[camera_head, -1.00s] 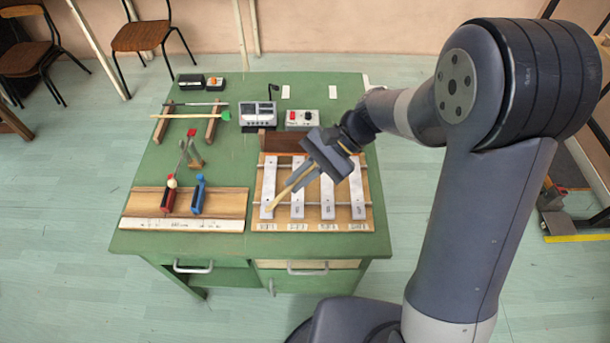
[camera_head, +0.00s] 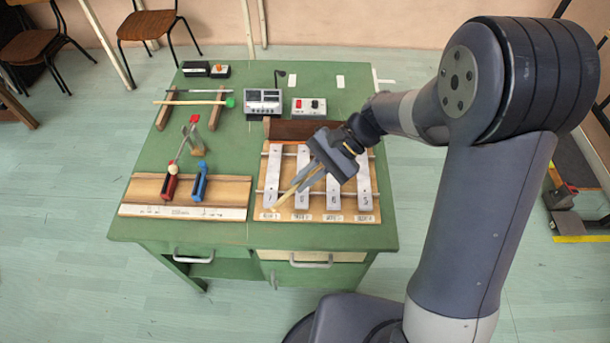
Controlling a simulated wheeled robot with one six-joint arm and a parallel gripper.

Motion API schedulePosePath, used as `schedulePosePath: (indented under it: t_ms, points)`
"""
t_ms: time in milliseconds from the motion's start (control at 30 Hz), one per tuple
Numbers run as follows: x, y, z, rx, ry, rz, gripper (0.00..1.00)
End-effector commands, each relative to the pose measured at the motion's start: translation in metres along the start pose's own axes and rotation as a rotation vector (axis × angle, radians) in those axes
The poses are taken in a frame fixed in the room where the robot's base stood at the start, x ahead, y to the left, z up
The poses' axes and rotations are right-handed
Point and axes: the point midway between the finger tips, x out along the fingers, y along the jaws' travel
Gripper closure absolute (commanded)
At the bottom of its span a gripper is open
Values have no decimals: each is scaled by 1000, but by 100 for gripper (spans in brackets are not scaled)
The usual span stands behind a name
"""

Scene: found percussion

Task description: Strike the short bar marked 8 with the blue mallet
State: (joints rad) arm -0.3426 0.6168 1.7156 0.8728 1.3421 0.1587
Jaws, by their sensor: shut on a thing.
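My gripper (camera_head: 310,178) is over the row of metal bars, angled down and to the left. It is shut on a pale wooden stick (camera_head: 284,200), which I take to be the mallet's handle. The plain end of the stick points at the lower left of the bars. No blue mallet head can be made out. The short bars include the left one (camera_head: 272,180), the second (camera_head: 302,200), the third (camera_head: 334,200) and the right one (camera_head: 365,185). My gripper partly covers the middle bars. I cannot tell whether the stick touches anything.
A wooden tray (camera_head: 237,190) at the left holds a red-handled tool (camera_head: 170,185) and a blue tool (camera_head: 200,182). A green-headed mallet (camera_head: 229,102) lies on a rack behind. A grey meter (camera_head: 263,101) and a switch box (camera_head: 309,106) stand behind the bars.

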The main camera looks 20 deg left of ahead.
Motion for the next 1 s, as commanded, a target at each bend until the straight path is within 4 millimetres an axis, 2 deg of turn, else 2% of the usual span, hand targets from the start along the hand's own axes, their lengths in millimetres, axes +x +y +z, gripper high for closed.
schedulePosePath:
  t_ms: [233, 567, 767, 1000]
  points:
    - [2, 2, -4, 7, -10, -1, 100]
    - [24, 24, -56, 99, -174, -32, 100]
    - [13, 15, -42, 93, -169, -31, 100]
    - [-14, -5, -14, 92, -168, -31, 100]
